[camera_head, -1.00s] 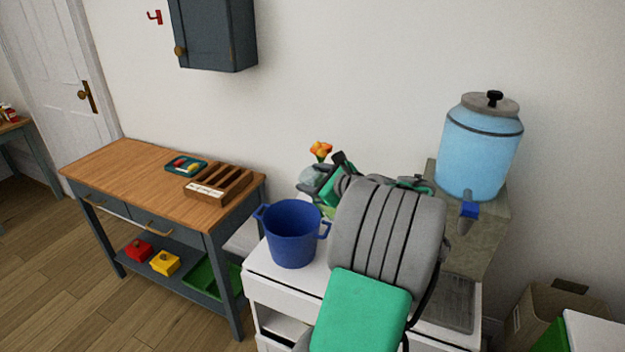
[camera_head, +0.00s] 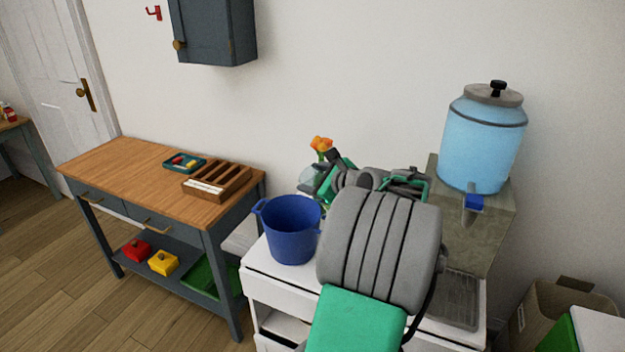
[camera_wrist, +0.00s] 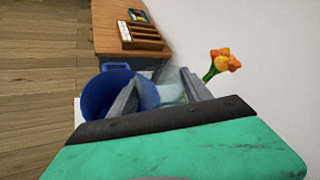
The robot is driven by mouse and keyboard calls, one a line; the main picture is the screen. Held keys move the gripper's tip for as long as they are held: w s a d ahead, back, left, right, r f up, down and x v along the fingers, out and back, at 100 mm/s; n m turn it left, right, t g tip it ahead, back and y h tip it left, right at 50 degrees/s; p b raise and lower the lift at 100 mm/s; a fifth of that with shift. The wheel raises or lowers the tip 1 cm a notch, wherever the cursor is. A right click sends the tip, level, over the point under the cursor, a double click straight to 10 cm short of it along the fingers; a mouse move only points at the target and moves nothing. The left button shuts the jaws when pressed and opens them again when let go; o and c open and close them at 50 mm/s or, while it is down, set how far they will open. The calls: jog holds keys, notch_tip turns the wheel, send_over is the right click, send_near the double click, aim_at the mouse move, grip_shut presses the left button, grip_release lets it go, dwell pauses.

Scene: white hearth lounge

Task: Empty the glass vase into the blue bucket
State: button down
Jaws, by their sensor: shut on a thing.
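The blue bucket (camera_head: 292,232) stands upright on the white counter, left of my arm. It also shows in the wrist view (camera_wrist: 98,97), to the left of my gripper. My gripper (camera_wrist: 168,84) is shut on the clear glass vase (camera_wrist: 172,88), which shows between its two fingers. In the head view the vase (camera_head: 309,180) is a pale glassy shape behind the bucket, partly hidden by my gripper. An orange flower (camera_head: 321,144) on a green stem sticks out beside it, and the flower also shows in the wrist view (camera_wrist: 225,62).
A blue water dispenser (camera_head: 483,145) stands on a stone block right of my arm, above a grey drain tray (camera_head: 456,300). A wooden-topped table (camera_head: 130,172) with a slotted rack (camera_head: 217,181) is at the left. The wall is close behind.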

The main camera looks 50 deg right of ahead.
jog(key=shift+f+n+g+b, duration=0.3)
jog(key=shift+f+b, duration=0.35)
jog(key=shift+b, duration=0.6)
jog(key=shift+a+f+n+g+h+b, duration=0.15)
jog(key=shift+f+n+g+h+b, duration=0.4)
jog(key=shift+b, duration=1.25)
jog(key=shift+a+f+n+g+h+b, duration=0.15)
jog(key=shift+f+n+g+h+b, duration=0.2)
jog(key=shift+f+b, duration=1.35)
jog(key=a+n+g+h+b, duration=0.1)
jog(key=n+g+b, duration=0.1)
jog(key=b, duration=0.1)
jog(key=shift+a+r+h, duration=0.35)
jog(key=shift+a+h, duration=0.05)
